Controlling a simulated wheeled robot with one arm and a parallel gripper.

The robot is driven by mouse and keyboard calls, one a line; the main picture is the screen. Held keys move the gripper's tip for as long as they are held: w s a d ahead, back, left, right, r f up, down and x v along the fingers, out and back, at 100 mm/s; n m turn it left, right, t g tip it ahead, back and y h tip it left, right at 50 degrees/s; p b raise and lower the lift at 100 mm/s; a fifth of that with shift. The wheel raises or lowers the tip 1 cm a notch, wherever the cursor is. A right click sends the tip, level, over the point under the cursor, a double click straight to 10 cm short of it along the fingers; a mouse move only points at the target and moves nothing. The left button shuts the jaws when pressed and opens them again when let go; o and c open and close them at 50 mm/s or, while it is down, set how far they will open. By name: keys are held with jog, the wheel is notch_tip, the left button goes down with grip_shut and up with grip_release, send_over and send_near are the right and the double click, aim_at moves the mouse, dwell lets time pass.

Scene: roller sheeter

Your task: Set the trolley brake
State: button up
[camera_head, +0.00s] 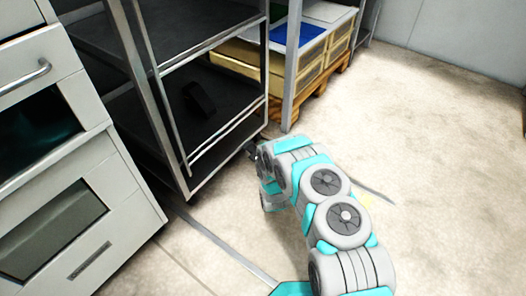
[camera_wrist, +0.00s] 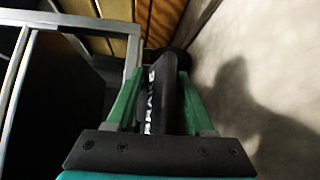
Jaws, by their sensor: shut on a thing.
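The trolley (camera_head: 190,32) is a grey metal frame with dark shelves, standing left of my arm. Part of its frame (camera_wrist: 16,85) shows at the left in the wrist view. My gripper (camera_wrist: 160,74) has two green fingers, shut on a black brake lever (camera_wrist: 160,105) with white lettering, only partly readable. The lever runs away from me between the fingers, and its far end is dark. In the head view my gripper (camera_head: 254,150) is low by the trolley's near right bottom corner, mostly hidden by my arm. The lever cannot be made out there.
A dark object (camera_head: 200,99) lies on the trolley's lower shelf. A drawer cabinet (camera_head: 120,205) stands at the left. Cream crates (camera_head: 283,77) on a wooden pallet (camera_head: 312,103) are behind the trolley. The floor (camera_head: 440,150) on the right is clear.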

jog(key=shift+r, duration=0.15)
dwell(0.5)
jog(key=s, duration=0.5)
jog(key=s+d+p, duration=0.1)
jog(key=s, duration=0.1)
jog(key=shift+s+r, duration=0.25)
jog(key=shift+s, duration=0.05)
dwell(0.3)
